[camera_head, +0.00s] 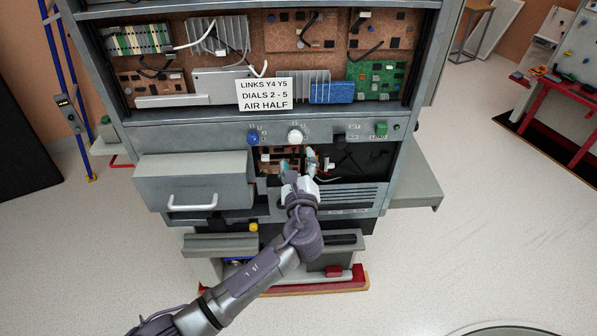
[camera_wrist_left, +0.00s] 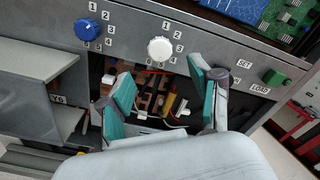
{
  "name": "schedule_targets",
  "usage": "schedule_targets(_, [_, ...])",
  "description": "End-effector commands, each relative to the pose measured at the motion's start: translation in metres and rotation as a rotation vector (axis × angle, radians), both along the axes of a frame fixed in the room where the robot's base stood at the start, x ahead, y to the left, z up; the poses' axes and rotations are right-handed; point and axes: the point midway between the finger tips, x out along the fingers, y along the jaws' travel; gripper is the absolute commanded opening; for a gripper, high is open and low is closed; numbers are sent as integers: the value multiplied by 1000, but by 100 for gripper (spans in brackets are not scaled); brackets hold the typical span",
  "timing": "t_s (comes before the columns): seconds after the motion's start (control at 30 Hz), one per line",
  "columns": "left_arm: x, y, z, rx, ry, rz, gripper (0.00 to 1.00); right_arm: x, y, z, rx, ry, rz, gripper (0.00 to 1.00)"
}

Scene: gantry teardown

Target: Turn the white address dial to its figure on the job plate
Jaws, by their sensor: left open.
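The white address dial (camera_head: 295,136) is a round knob on the grey panel strip, with figures printed around it. It also shows in the left wrist view (camera_wrist_left: 160,49), above and between my fingers. The job plate (camera_head: 264,94) is a white card reading "LINKS Y4 Y5, DIALS 2 - 5, AIR HALF". My left gripper (camera_head: 298,164) is open and empty, just below the white dial and apart from it. In the left wrist view its teal-padded fingers (camera_wrist_left: 167,95) stand wide apart. Which figure the white dial points to is too small to tell. My right gripper is not in view.
A blue dial (camera_head: 253,138) sits left of the white one. A green button (camera_head: 381,129) and the SET and LOAD labels are to the right. An open bay with wires (camera_wrist_left: 160,95) lies below the strip. A grey drawer (camera_head: 194,180) juts out at left.

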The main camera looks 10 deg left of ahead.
Motion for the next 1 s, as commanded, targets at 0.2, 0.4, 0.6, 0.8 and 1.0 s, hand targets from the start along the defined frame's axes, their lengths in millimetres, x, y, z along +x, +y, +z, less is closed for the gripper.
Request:
schedule_targets(0.2, [-32,-6,-1,0,2,-1,64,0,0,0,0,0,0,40])
schedule_targets(0.4, [-39,-7,0,1,1,1,64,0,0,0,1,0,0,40])
schedule_targets(0.6, [-39,-7,0,1,1,1,64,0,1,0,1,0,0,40])
schedule_targets(0.8, [-39,-7,0,1,2,0,64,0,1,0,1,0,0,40])
schedule_targets(1.0, [-38,0,-48,-67,83,-1,64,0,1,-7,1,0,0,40])
